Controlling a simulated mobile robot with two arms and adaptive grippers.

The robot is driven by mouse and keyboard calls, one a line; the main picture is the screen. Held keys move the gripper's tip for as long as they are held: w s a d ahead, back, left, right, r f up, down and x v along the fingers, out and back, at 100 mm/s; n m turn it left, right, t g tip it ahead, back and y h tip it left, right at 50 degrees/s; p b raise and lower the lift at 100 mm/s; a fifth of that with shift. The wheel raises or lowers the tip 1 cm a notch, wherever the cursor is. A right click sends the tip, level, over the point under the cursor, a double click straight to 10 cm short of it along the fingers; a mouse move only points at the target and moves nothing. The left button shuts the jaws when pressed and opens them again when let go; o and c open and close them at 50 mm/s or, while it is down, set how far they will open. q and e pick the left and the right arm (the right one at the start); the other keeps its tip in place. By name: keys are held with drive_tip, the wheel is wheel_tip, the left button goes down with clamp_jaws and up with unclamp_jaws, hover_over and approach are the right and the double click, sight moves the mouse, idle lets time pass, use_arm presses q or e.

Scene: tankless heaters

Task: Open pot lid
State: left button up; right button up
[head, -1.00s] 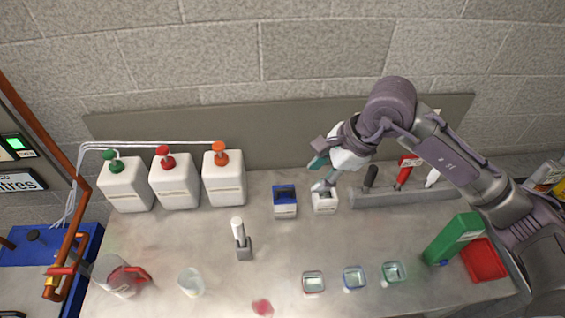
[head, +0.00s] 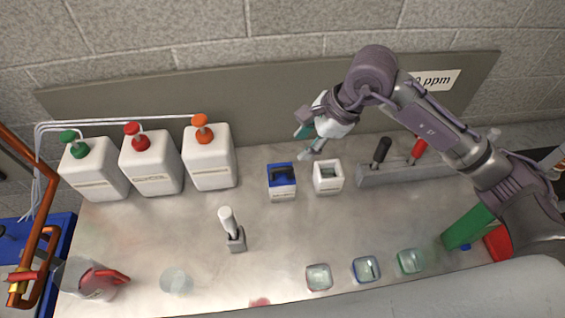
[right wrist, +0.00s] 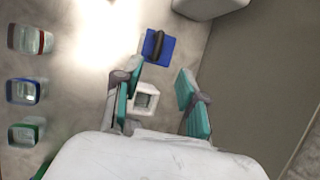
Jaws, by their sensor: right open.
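No plainly recognisable pot with a lid shows. The nearest small containers are a white box with a blue top (head: 282,181) and a dark bar on it, and a white box with a square recess (head: 328,177) to its right. Both also show in the right wrist view, the blue-topped one (right wrist: 157,46) ahead and the white one (right wrist: 144,99) between the lines of the fingers. My right gripper (head: 308,144) is open and empty, with teal finger pads, above and behind these boxes. It also shows in the right wrist view (right wrist: 158,84). My left gripper is not visible.
White pump bottles (head: 209,158) stand at the back left. A grey holder with handled tools (head: 400,174) is at the right. Small glass jars (head: 366,269) line the front. A jug (head: 88,279) is front left.

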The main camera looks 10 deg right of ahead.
sight(280, 169)
drive_tip(key=p+x, duration=0.3)
drive_tip(key=x, duration=0.7)
drive_tip(key=shift+a+f, duration=0.2)
drive_tip(key=shift+f, duration=0.15)
drive_tip(key=shift+a+f, duration=0.15)
drive_tip(key=shift+f, duration=0.3)
clamp_jaws()
